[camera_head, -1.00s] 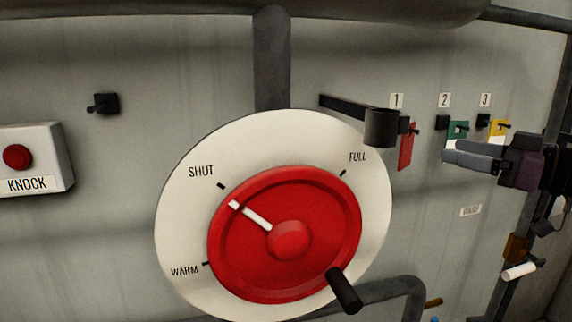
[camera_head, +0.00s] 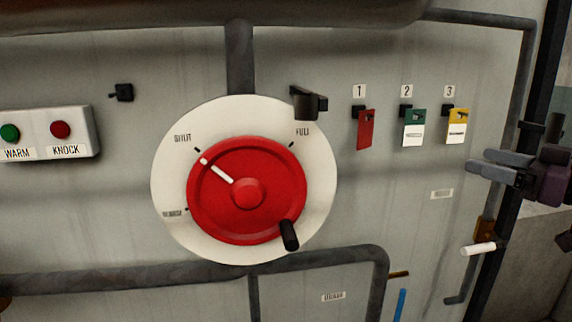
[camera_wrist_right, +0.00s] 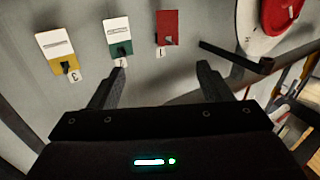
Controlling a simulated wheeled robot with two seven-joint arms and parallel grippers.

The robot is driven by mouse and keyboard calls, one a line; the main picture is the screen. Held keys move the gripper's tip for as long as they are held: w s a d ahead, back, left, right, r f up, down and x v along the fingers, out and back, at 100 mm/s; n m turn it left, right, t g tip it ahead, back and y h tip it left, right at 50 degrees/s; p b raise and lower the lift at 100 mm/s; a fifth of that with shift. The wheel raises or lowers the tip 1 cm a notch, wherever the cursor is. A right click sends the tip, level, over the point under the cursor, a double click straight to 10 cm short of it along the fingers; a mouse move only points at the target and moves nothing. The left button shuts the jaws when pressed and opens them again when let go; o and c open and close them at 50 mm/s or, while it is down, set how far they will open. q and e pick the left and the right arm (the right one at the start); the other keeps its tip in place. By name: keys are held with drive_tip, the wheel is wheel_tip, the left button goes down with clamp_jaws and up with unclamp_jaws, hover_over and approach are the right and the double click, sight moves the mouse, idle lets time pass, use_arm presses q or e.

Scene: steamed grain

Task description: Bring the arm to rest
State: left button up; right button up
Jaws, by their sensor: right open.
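My right gripper (camera_head: 500,172) is at the right edge of the head view, apart from the wall. In the right wrist view its two fingers (camera_wrist_right: 160,88) are spread, with nothing between them. The red wheel (camera_head: 265,208) sits on a white dial plate (camera_head: 320,200), and its white pointer mark is near SHUT. A black handle (camera_head: 289,236) sticks out at the wheel's lower right. My left gripper is not in view.
Red (camera_head: 365,130), green (camera_head: 413,120) and yellow (camera_head: 457,121) tags hang on hooks 1, 2 and 3. A button box (camera_head: 82,117) is at left. A dark bracket (camera_head: 306,103) juts out above the dial. A white-handled lever (camera_head: 478,249) is below my right gripper.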

drive_tip(key=w+a+f+m+h, duration=0.1)
drive_tip(key=w+a+f+h, duration=0.15)
drive_tip(key=f, duration=0.45)
drive_tip(key=w+a+f+m+h, duration=0.15)
drive_tip(key=w+f, duration=0.25)
drive_tip(key=f, duration=0.4)
drive_tip(key=s+a+f+m+g+h, duration=0.1)
drive_tip(key=a+f+h, duration=0.15)
drive_tip(key=f, duration=0.55)
drive_tip(key=s+a+f+g+h, duration=0.1)
drive_tip(key=s+a+f+h, duration=0.15)
drive_tip(key=f, duration=0.55)
drive_tip(key=s+a+f+m+g, duration=0.1)
drive_tip(key=s+a+f+g, duration=0.5)
drive_tip(key=s, duration=0.4)
drive_tip(key=s+a+f+g, duration=0.45)
drive_tip(key=s+f, duration=0.35)
drive_tip(key=s, duration=0.3)
wheel_tip(320, 180, down, 31)
drive_tip(key=s, duration=0.2)
drive_tip(key=s+d+f+g, duration=0.1)
drive_tip(key=s+f, duration=0.7)
drive_tip(key=s, duration=0.1)
drive_tip(key=s+d+f, duration=0.2)
drive_tip(key=s+f, duration=0.7)
drive_tip(key=s, duration=0.1)
drive_tip(key=shift+d+f+g+h, duration=0.3)
drive_tip(key=shift+g, duration=0.05)
